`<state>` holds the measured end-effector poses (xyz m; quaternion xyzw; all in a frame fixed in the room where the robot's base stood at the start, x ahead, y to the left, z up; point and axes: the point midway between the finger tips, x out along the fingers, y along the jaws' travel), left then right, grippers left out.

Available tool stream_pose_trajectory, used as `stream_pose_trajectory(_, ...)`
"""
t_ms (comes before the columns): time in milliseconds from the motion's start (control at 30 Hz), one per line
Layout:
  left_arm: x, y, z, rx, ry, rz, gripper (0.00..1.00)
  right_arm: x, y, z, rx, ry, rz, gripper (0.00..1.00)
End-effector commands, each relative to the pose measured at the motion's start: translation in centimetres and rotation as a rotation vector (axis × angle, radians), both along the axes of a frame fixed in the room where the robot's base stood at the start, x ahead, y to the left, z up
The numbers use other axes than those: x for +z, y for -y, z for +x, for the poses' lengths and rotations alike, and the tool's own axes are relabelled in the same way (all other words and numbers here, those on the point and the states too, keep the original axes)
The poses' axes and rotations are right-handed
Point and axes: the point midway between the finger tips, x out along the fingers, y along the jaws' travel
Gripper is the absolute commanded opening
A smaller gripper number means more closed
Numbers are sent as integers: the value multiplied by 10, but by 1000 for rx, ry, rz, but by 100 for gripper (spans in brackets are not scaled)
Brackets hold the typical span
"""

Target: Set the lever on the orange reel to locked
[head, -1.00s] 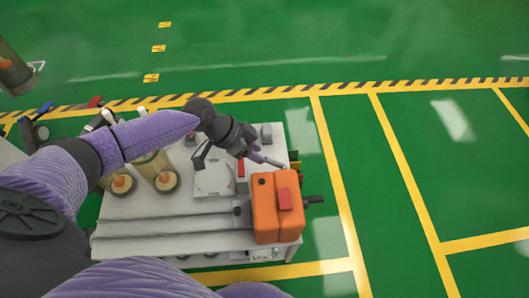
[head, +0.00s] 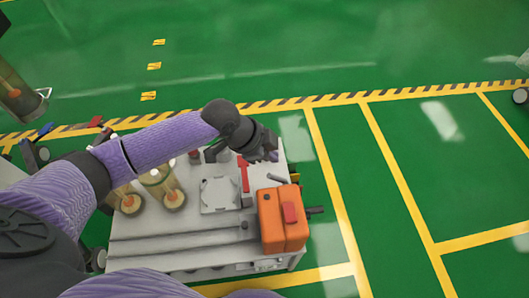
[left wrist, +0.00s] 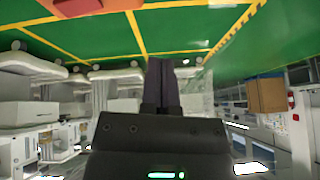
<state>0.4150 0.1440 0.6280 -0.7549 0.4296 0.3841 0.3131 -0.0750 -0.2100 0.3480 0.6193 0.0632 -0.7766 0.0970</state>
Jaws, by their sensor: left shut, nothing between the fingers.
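The orange reel (head: 270,222) is a boxy orange unit on the right end of the grey cart top, with a red piece (head: 290,213) on its face and a dark knob (head: 314,210) at its right side. A small dark bar (head: 277,178) shows just behind it; I cannot tell whether this is the lever. Part of an orange-red body (left wrist: 85,6) shows at the top of the left wrist view. My left gripper (head: 272,156) is above the cart's far right corner, behind the reel and apart from it. Its fingers (left wrist: 163,80) are shut and empty. My right gripper is not visible.
The grey cart top (head: 180,230) carries a pale square plate (head: 219,195), a red upright piece (head: 243,175) and two clear cylinders with orange parts at left. Green floor with yellow lines is open to the right.

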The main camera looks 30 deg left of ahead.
Motion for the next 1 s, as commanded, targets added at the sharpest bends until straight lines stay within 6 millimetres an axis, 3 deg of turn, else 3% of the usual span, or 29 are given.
stream_pose_trajectory(433, -87, 36, 28, 0, -10, -3, 0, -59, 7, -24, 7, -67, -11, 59)
stream_pose_trajectory(500, -98, 27, 26, 3, -11, 2, 0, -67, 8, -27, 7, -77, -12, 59)
stream_pose_trajectory(700, -108, 9, 20, 2, -6, -1, 0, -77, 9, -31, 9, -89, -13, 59)
stream_pose_trajectory(1000, -105, 9, 20, 2, -2, -2, 0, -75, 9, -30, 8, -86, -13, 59)
